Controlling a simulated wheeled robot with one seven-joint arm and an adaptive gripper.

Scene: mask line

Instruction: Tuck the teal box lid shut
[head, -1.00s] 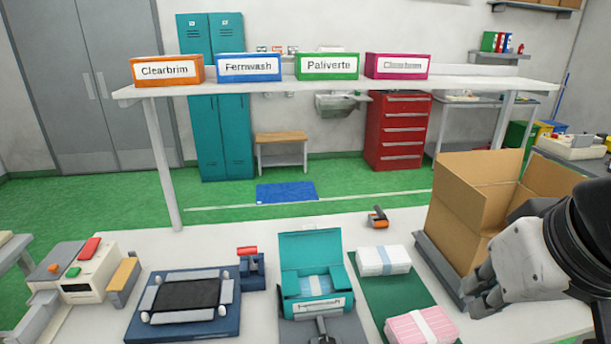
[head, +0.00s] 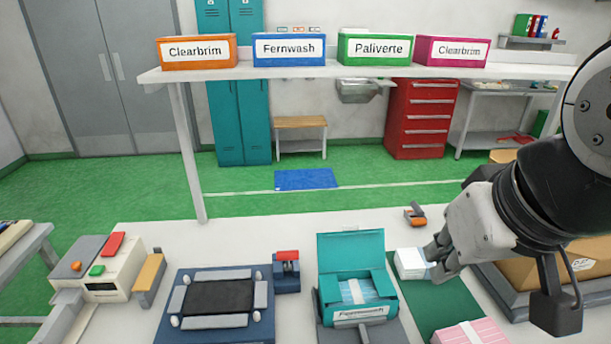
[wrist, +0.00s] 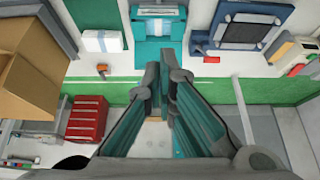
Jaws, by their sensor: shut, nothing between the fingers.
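The teal box (head: 357,296) stands on a grey holder on the table, with a white-and-blue banded bundle (head: 358,290) inside and a label on its front. Its lid (head: 351,252) stands up open at the back. The box also shows at the top of the wrist view (wrist: 158,52). My gripper (head: 434,264) is to the right of the box, over the green mat, in front of part of a white banded bundle. In the wrist view my gripper's fingers (wrist: 166,75) are together with nothing between them.
A cardboard carton (head: 590,262) stands at the right behind my arm. A pink bundle (head: 468,335) lies on the green mat (head: 425,308). An orange-handled tool (head: 415,215) lies behind. A dark blue fixture (head: 262,318) and a red-handled press (head: 287,270) stand left of the box.

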